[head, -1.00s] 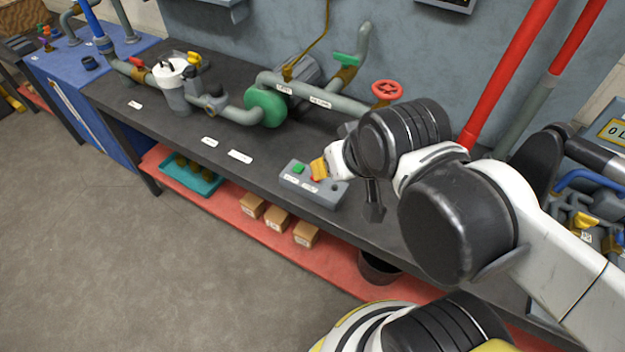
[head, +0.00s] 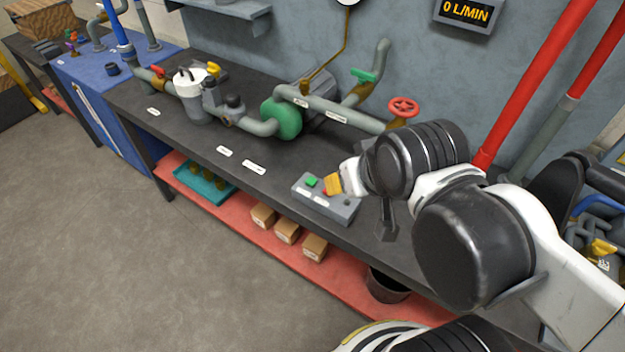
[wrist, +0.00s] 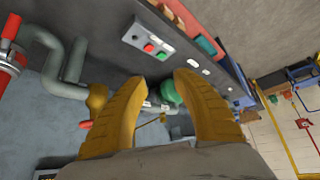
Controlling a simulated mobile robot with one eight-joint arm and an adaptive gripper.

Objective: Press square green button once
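The square green button (head: 312,182) is on the left part of the top of a grey control box (head: 345,211) on the dark workbench. A red button (head: 326,193) beside it is partly covered by my gripper. My gripper (head: 333,185) has yellow fingers and appears just right of the green button; its height above the box is hard to tell. In the wrist view the fingers (wrist: 161,76) are spread apart with nothing between them. The control box (wrist: 132,35), red button (wrist: 149,48) and green button (wrist: 161,56) show beyond the fingertips.
Pipes with a green round housing (head: 282,118), a red handwheel (head: 403,107) and a white-lidded canister (head: 192,97) stand behind the box. A display (head: 467,12) on the wall reads 0 L/MIN. The bench's front edge is near the box. Cardboard boxes (head: 287,232) sit on the red lower shelf.

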